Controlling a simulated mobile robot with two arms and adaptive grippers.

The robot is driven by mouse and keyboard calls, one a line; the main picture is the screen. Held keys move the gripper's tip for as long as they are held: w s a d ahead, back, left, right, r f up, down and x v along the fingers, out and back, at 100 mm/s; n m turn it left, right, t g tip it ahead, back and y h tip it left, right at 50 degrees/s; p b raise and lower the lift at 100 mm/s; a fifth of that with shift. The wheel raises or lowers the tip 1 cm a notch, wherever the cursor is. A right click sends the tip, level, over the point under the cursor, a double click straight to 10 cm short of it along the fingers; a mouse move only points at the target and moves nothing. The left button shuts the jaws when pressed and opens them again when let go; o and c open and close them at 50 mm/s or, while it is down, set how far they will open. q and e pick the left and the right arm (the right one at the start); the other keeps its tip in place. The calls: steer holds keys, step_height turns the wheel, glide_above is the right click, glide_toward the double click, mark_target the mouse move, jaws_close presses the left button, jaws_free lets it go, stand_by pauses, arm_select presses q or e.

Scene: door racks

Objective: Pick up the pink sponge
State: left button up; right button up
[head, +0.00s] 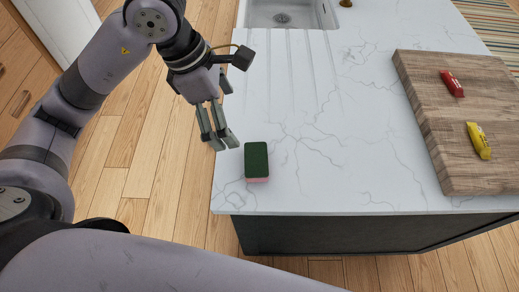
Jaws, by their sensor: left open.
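The sponge (257,162) stands on the white marbled countertop near its front left corner. Its top is dark green and a pink side shows along its lower edge. My left gripper (220,141) is open and empty, just up and to the left of the sponge, over the counter's left edge. Its fingers point down toward the front and do not appear to touch the sponge. My right gripper is not in view.
A wooden cutting board (440,137) on the right of the counter (330,150) holds a red packet (452,83) and a yellow packet (478,140). A sink (290,14) is at the back. The counter between sponge and board is clear.

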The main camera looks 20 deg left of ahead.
arm_select(q)
steer(key=p, duration=0.1)
glide_toward(256, 158)
steer(key=x, duration=0.3)
steer(key=shift+a+f+p, duration=0.2)
steer(key=shift+f+p, duration=0.2)
steer(key=shift+d+f, duration=0.1)
steer(key=shift+f, duration=0.05)
steer(key=x, duration=0.1)
steer(key=p+x, duration=0.1)
steer(key=x, duration=0.1)
steer(key=p+x, duration=0.1)
steer(key=shift+d+f, duration=0.15)
steer(key=shift+d, duration=0.15)
steer(key=shift+f, duration=0.25)
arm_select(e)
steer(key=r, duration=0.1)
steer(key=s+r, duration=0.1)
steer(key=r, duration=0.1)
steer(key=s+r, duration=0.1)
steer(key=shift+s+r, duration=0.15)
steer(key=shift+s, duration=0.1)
arm_select(q)
steer(key=shift+c, duration=0.4)
steer(key=c, duration=0.7)
